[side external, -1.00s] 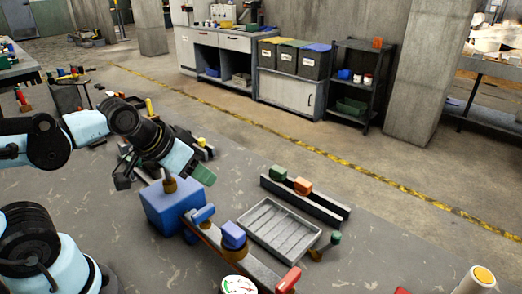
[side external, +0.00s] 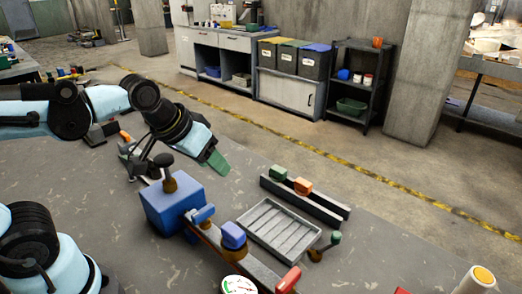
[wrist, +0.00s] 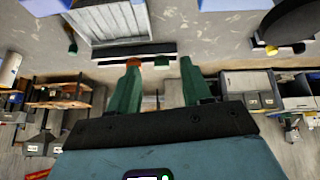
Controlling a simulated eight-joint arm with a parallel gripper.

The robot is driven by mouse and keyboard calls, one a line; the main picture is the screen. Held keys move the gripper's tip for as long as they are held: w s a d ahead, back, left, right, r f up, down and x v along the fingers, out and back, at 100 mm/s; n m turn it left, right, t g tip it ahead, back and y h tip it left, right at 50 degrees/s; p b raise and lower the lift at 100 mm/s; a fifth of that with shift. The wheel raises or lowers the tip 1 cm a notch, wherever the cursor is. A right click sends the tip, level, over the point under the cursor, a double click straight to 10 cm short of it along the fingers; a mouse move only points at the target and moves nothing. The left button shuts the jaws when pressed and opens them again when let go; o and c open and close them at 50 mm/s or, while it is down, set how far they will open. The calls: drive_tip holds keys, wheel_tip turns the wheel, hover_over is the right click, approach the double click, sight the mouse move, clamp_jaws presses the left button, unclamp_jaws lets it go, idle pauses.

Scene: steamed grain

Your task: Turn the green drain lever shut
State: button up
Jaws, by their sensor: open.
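The green drain lever (side external: 334,238) appears to be the green-knobbed lever with a brass base beside the right corner of the grey ribbed tray. In the wrist view a small green knob (wrist: 73,48) at upper left, next to the tray, looks like the same lever. My gripper (side external: 215,162) has green fingers and hangs in the air above and to the right of the blue box, well left of the lever. In the wrist view my gripper (wrist: 159,66) has its two fingers spread with nothing held between them.
The grey tray (side external: 262,244) lies between a rail (side external: 325,209) with green and orange blocks and a front bar with a blue block (side external: 233,235) and red handle (side external: 289,279). A blue box (side external: 165,214) carries a dark-knobbed lever (side external: 166,170).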

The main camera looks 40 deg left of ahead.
drive_tip(key=w+d+r+n+g, duration=0.2)
drive_tip(key=w+d+r, duration=0.1)
drive_tip(key=w+d, duration=0.2)
drive_tip(key=n+g, duration=0.4)
drive_tip(key=n, duration=0.2)
approach(337, 234)
wheel_tip(337, 234, down, 9)
drive_tip(key=shift+w+d+f, duration=0.15)
clamp_jaws()
